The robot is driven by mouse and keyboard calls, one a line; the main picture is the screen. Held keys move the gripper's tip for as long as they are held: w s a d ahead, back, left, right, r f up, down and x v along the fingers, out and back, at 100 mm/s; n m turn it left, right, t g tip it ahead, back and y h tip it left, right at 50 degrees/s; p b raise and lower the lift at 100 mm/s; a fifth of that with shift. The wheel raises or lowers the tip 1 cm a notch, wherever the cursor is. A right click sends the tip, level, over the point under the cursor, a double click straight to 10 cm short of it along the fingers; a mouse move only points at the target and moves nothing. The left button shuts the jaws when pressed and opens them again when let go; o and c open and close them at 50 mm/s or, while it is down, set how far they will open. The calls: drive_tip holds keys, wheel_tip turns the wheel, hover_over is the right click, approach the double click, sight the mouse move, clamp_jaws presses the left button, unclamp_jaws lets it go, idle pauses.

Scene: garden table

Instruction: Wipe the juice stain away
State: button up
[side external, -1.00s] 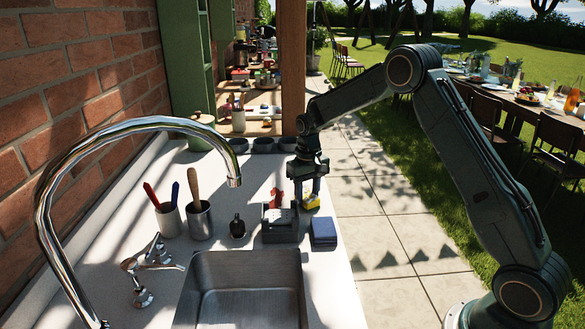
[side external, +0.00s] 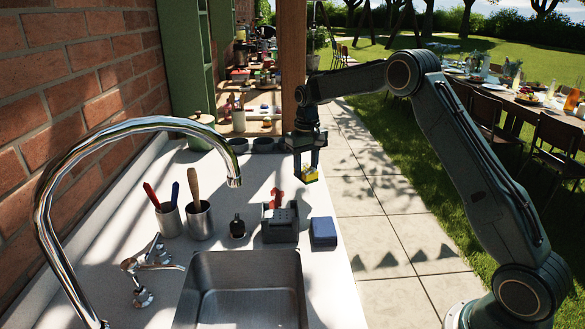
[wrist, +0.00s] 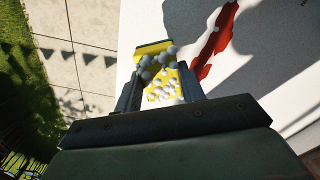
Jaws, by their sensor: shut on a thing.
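My gripper (side external: 306,172) is shut on a yellow sponge (side external: 312,177) and holds it in the air by the counter's right edge. In the wrist view the yellow sponge (wrist: 160,94) sits between the fingers, with white and grey rounded blobs like suds on it. A red juice stain (side external: 276,195) lies on the white counter behind a dark holder, left of my gripper. In the wrist view the red stain (wrist: 214,45) is an irregular long patch to the right of the sponge, apart from it and partly in shadow.
The dark holder (side external: 280,226) and a blue block (side external: 323,231) stand in front of the stain. A dark bottle (side external: 237,227), two utensil cups (side external: 200,221), and the sink (side external: 243,290) with its tap (side external: 140,124) are nearby. Dark bowls (side external: 264,145) stand farther back.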

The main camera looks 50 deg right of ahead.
drive_tip(key=shift+r, duration=1.15)
drive_tip(key=shift+s+a+r, duration=0.1)
drive_tip(key=shift+a, duration=0.4)
drive_tip(key=s+a, duration=0.2)
drive_tip(key=a, duration=0.2)
drive_tip(key=s+a+r, duration=0.1)
drive_tip(key=s+a, duration=0.2)
drive_tip(key=a, duration=0.2)
drive_tip(key=s+a, duration=0.2)
drive_tip(key=a, duration=0.2)
drive_tip(key=shift+s+a+r, duration=0.15)
drive_tip(key=shift+r, duration=0.05)
drive_tip(key=shift+s+a, duration=0.4)
